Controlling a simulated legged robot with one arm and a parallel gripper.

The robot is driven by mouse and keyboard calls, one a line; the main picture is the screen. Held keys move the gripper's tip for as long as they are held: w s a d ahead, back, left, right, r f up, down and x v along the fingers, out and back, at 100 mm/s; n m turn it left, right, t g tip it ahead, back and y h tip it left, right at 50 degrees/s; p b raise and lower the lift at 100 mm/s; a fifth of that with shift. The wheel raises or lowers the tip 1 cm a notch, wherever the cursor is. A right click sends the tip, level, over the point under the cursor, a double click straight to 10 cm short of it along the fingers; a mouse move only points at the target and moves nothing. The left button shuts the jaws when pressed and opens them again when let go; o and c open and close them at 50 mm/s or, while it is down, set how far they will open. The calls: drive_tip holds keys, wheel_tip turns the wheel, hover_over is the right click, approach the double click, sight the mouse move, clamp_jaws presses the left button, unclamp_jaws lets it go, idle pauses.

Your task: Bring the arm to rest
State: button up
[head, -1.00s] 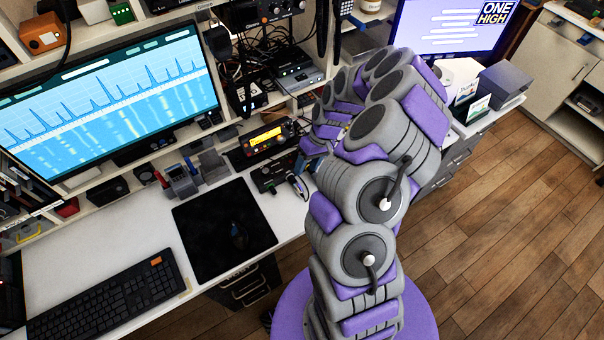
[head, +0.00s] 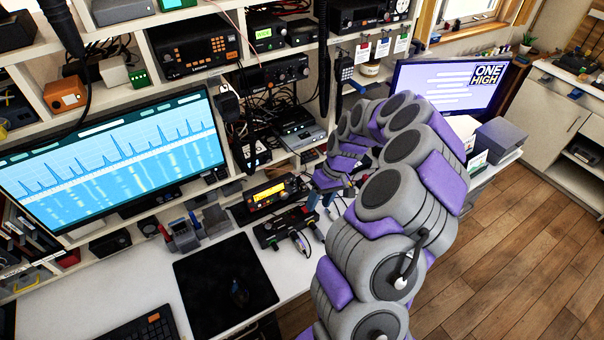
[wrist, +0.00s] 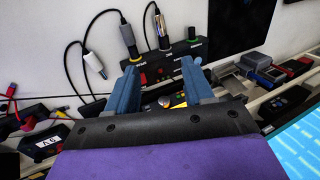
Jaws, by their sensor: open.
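My arm, grey and purple, is bent and reaches over the desk from the lower right in the head view. My gripper (wrist: 160,86) has two blue fingers spread apart with nothing held between them. In the head view my gripper (head: 320,200) is small and partly hidden by the arm, just right of a black control box (head: 284,226) on the desk. In the wrist view this box (wrist: 163,68) lies beyond the fingertips, with knobs and plugged cables. Whether the fingers touch anything is unclear.
A radio with a yellow display (head: 270,196) stands behind the box. Shelves of radios (head: 196,46) rise at the back. A large monitor (head: 120,150) is on the left, a black mouse mat (head: 222,278) in front. A second screen (head: 450,86) stands right. Open wood floor (head: 520,240) lies right.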

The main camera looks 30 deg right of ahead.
drive_tip(key=s+a+r+n+g+h, duration=0.1)
drive_tip(key=s+a+r, duration=0.3)
drive_tip(key=a+r, duration=0.4)
drive_tip(key=s+a+r+n, duration=0.1)
drive_tip(key=s+a+r, duration=0.3)
drive_tip(key=a+r, duration=0.45)
drive_tip(key=s+a+r+m+h, duration=0.1)
drive_tip(key=s, duration=0.9)
drive_tip(key=s+a+r+m+h, duration=0.1)
drive_tip(key=s+h, duration=0.1)
drive_tip(key=s, duration=0.8)
drive_tip(key=shift+s+a+r+g, duration=0.15)
drive_tip(key=shift+s+a+g, duration=0.2)
drive_tip(key=shift+s+g, duration=0.05)
drive_tip(key=shift+c, duration=0.9)
drive_tip(key=shift+d+m, duration=0.15)
drive_tip(key=shift+m, duration=0.15)
